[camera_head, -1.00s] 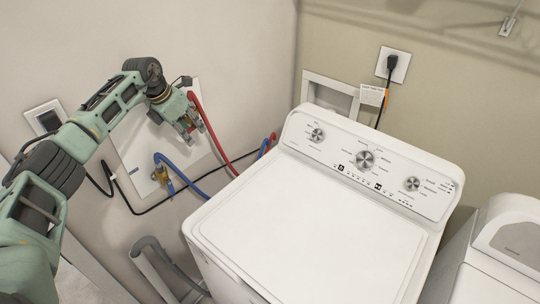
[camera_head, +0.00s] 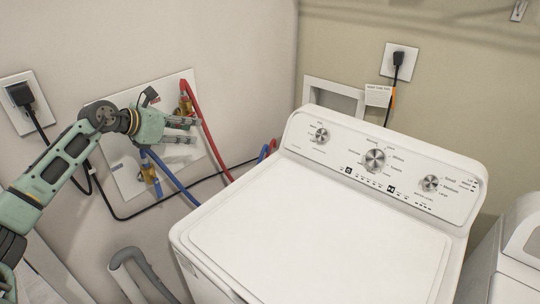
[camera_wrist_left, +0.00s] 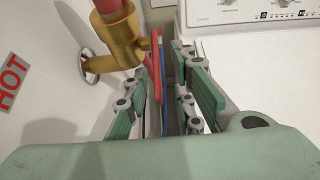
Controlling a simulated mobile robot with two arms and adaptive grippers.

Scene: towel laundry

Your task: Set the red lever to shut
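The brass hot-water valve (camera_head: 183,104) sits on the white wall panel, with a red hose (camera_head: 206,127) running from its top. In the left wrist view the valve (camera_wrist_left: 123,38) is large at upper left, beside the HOT label (camera_wrist_left: 11,80). A narrow red strip (camera_wrist_left: 155,68) shows between the fingers; I cannot tell whether it is the red lever or the hose. My left gripper (camera_head: 194,130) is open, just below the valve in the head view, with its fingers pointing right and apparently nothing between them. My right gripper is not in view.
A blue hose (camera_head: 176,174) and a second brass valve (camera_head: 149,174) are below my left gripper. A white washer (camera_head: 320,235) stands to the right. A black cord hangs from the left outlet (camera_head: 22,103), and a grey drain pipe (camera_head: 138,262) stands below.

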